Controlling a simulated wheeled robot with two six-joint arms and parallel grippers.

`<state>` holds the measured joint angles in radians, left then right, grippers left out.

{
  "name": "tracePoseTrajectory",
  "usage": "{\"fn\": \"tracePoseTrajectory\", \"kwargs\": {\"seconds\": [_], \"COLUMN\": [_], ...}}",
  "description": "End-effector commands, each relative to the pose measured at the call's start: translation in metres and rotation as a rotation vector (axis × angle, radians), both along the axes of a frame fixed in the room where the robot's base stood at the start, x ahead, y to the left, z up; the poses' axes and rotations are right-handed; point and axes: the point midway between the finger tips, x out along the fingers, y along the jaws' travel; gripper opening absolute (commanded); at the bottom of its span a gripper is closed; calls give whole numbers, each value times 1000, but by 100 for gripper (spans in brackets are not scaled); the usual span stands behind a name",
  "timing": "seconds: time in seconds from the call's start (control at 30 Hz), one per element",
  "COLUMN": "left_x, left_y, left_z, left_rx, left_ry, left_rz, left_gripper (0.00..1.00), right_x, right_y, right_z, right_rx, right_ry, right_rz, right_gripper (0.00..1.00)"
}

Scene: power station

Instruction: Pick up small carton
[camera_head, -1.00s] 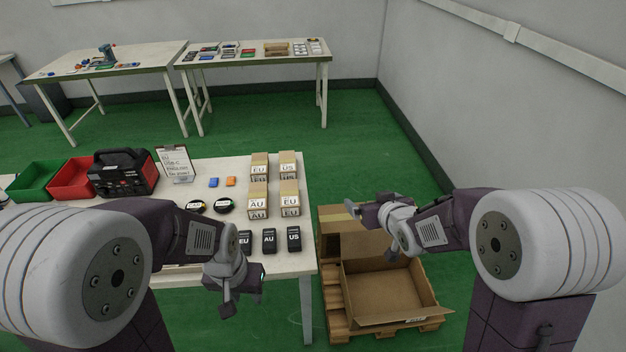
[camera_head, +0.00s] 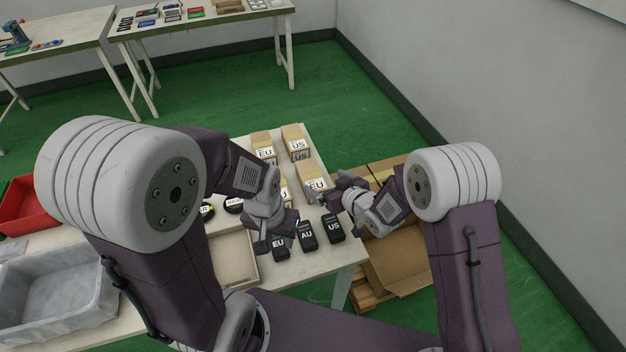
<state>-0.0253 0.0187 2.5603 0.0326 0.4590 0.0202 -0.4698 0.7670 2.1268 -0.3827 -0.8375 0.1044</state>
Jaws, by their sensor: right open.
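Small cartons stand in two rows on the white table. At the back are an EU carton (camera_head: 263,146) and a US carton (camera_head: 295,143). At the front are another EU carton (camera_head: 315,184) and one mostly hidden behind my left arm. My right gripper (camera_head: 322,194) is open, its fingers pointing left at the front EU carton, very close to it; I cannot tell whether they touch. My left gripper (camera_head: 276,240) hangs over the near part of the table, by the black EU adapter (camera_head: 280,251). Its jaws are too unclear to read.
Black AU (camera_head: 307,236) and US (camera_head: 334,229) adapters lie in front of the cartons. A shallow tray (camera_head: 247,272), a grey bin (camera_head: 58,300) and a red bin (camera_head: 25,212) are to the left. An open cardboard box (camera_head: 405,262) stands right of the table.

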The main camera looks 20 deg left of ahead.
Motion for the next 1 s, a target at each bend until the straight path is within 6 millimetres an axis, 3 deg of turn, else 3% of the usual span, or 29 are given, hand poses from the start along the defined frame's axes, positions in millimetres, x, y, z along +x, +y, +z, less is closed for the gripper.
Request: {"fn": "tracePoseTrajectory", "kwargs": {"seconds": [0.1,0.33,0.6,0.83,0.87,1.0], "left_x": [0,0,0,0,0,0], "left_y": [0,0,0,0,0,0], "left_z": [1,1,2,2,2,2], "left_rx": [0,0,0,0,0,0], "left_ry": [0,0,0,0,0,0], "left_rz": [0,0,0,0,0,0], "left_gripper": [36,36,36,36,36,36], "right_x": [11,19,43,45,45,45], "right_y": [12,20,47,49,49,49], "right_z": [-9,-16,-37,-38,-38,-38], "right_rx": [0,0,1,0,0,0], "right_ry": [0,0,-1,0,0,0], "right_rz": [2,0,0,-1,-1,-1], "right_gripper": [94,94,94,94,91,52]}}
